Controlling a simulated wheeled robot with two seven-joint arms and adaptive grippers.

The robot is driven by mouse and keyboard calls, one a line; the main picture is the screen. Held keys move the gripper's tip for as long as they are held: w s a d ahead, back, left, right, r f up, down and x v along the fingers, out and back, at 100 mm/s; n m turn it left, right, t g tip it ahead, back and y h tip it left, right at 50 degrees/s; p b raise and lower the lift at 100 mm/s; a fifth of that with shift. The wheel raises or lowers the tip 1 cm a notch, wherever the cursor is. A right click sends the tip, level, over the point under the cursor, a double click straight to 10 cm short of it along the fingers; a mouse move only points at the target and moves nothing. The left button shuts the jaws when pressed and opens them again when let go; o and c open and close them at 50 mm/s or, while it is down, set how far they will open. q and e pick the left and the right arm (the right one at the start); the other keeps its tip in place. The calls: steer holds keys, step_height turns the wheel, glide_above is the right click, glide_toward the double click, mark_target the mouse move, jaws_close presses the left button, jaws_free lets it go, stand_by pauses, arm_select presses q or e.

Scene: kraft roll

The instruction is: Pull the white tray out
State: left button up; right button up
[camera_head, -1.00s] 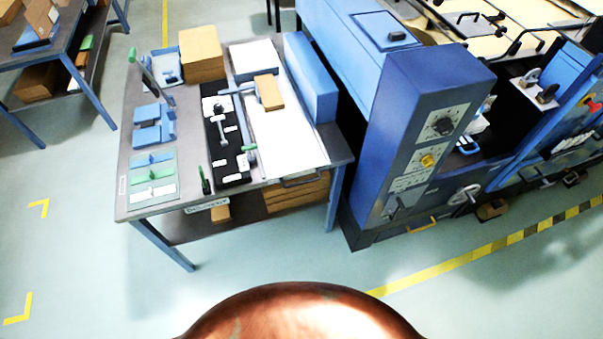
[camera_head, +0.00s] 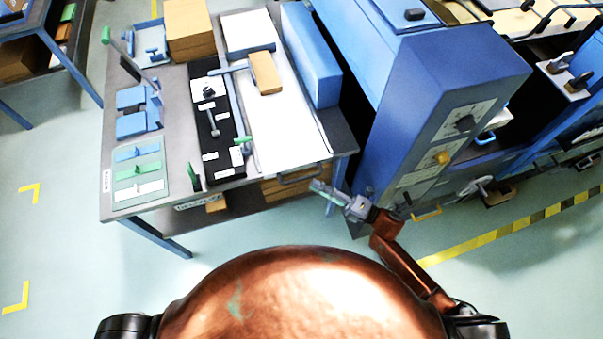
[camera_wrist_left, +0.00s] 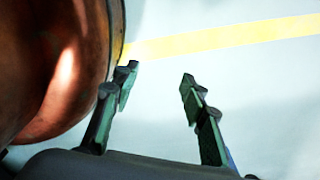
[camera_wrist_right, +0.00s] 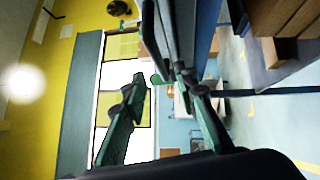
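The white tray (camera_head: 283,135) is a long flat white surface on the workbench, with a dark handle (camera_head: 300,176) at its front edge. A tan block (camera_head: 265,73) and a white block (camera_head: 248,35) are at its far part. My right gripper (camera_head: 320,188) is just in front of the bench edge, close to the handle's right end. In the right wrist view its fingers (camera_wrist_right: 162,85) are apart, with a dark bar beyond them; I cannot tell if it touches them. My left gripper (camera_wrist_left: 158,78) is open and empty over the floor, outside the head view.
A tall blue machine (camera_head: 435,100) stands right of the bench, close to my right arm. A blue box (camera_head: 311,55) lies along the tray's right side. A black fixture (camera_head: 217,130) is to its left. The floor in front is clear.

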mark_target(301, 178)
steer(key=x, duration=0.6)
steer(key=shift+w+a, duration=0.15)
steer(key=shift+a, duration=0.1)
jaws_close()
arm_select(q)
steer(key=shift+s+a, duration=0.15)
steer(key=shift+s, duration=1.1)
steer(key=shift+w, duration=0.3)
